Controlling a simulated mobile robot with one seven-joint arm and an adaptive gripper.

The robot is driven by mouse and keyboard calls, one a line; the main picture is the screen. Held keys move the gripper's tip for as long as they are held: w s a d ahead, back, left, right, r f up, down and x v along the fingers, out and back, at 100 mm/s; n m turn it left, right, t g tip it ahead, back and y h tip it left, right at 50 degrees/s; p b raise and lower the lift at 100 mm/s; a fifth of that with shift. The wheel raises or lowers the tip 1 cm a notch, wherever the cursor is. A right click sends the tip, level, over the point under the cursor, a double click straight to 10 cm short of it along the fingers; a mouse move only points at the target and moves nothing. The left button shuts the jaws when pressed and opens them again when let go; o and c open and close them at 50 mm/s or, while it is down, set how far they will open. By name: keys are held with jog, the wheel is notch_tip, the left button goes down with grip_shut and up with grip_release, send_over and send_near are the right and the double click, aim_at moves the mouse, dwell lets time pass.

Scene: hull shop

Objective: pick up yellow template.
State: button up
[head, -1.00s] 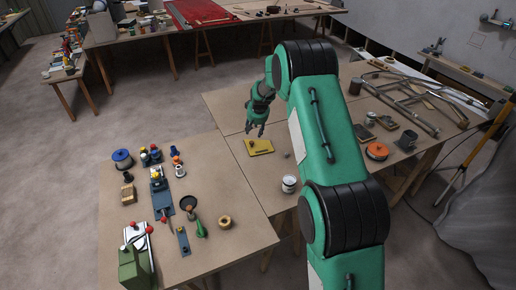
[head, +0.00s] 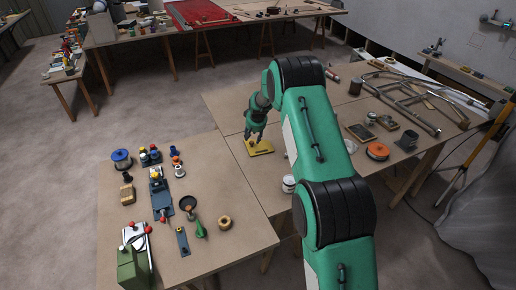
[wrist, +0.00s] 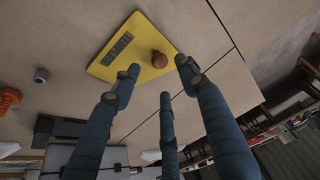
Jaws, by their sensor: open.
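The yellow template (head: 262,149) lies flat on the middle table. In the wrist view it is a yellow plate (wrist: 118,66) with a round brown knob (wrist: 159,60) and a dark marked strip on it. My gripper (head: 253,137) is above the template's left part in the head view and hides some of it. In the wrist view the spread fingers of my gripper (wrist: 160,84) point at the plate near the knob. The gripper is open and empty. I cannot tell the exact gap between fingertips and knob.
A white can (head: 288,184) stands nearer on the same table, partly behind my arm. The front-left table holds several tools, including a tape roll (head: 224,222). The tabletop left of the template is clear.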

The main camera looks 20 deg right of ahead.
aim_at(252, 142)
jog(key=shift+f, duration=0.1)
jog(key=shift+b+x, duration=0.55)
jog(key=shift+x, duration=2)
jog(key=shift+a, duration=0.1)
grip_shut()
